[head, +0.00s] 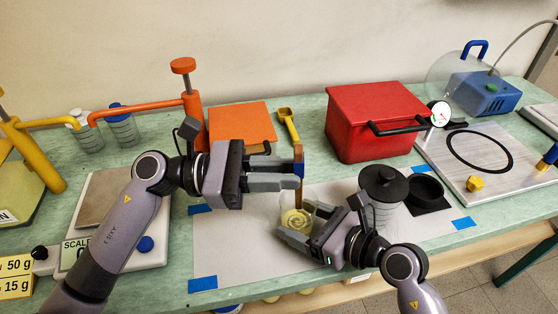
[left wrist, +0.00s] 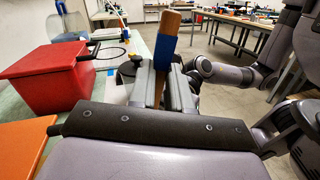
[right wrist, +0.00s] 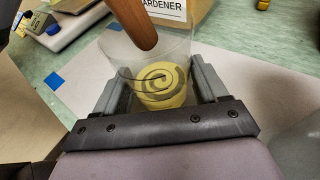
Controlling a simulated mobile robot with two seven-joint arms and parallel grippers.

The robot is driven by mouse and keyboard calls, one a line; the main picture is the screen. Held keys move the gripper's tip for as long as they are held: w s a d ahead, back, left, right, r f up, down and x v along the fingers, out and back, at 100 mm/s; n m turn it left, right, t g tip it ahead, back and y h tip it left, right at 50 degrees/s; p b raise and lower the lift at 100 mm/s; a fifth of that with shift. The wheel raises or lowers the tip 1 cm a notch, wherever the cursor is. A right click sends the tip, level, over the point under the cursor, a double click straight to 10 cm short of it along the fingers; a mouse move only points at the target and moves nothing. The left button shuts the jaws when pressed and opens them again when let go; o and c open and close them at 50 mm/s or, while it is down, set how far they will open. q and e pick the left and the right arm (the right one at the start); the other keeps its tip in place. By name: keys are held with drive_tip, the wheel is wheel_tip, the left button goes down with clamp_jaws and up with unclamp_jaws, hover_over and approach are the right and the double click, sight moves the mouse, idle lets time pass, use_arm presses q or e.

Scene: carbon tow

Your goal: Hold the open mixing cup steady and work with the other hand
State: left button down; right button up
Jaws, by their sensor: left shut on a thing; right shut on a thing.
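The mixing cup (head: 296,218) is clear and open, and it stands upright over the grey sheet. Yellow and grey swirls show inside it in the right wrist view (right wrist: 160,88). My right gripper (head: 292,226) is shut on the cup, one finger on each side. My left gripper (head: 298,178) is shut on a wooden stir stick (head: 298,153) with a blue band, which also shows in the left wrist view (left wrist: 165,45). The stick hangs upright above the cup. Its rounded lower end (right wrist: 140,30) is near the cup's mouth; I cannot tell how far inside it is.
A scale (head: 105,205) is on the left. Orange and yellow pumps (head: 190,105) stand behind.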

sight(280, 204)
use_arm(q)
drive_tip(key=shift+w+d+f, duration=0.1)
drive_tip(key=shift+w+f, duration=0.1)
drive_tip(key=shift+f, duration=0.75)
drive_tip(key=shift+w+f, duration=0.15)
drive_tip(key=shift+f, duration=0.75)
drive_tip(key=shift+w+d+f, duration=0.1)
drive_tip(key=shift+w+f, duration=0.1)
drive_tip(key=shift+f, duration=0.75)
drive_tip(key=shift+a, duration=0.2)
